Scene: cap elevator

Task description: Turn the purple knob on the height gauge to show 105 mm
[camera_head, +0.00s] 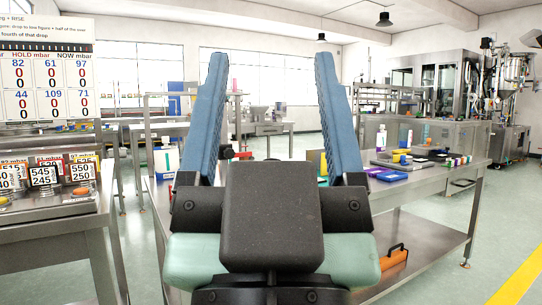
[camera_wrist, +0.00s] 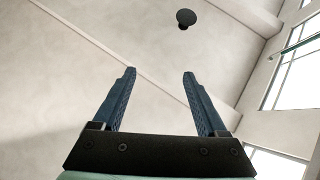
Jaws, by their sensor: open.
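My gripper (camera_head: 270,62) is open and empty, raised in the middle of the head view with its two blue fingers pointing up. In the wrist view my gripper (camera_wrist: 159,74) is also open, with only ceiling and wall beyond it. I cannot make out the height gauge or its purple knob in either view. My gripper hides a large part of the bench behind it.
A steel bench (camera_head: 430,182) at right holds small coloured blocks, bottles and a dark tray. At left, another bench (camera_head: 52,228) carries number cards (camera_head: 44,177) below a chart board (camera_head: 45,75). Floor at right is clear.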

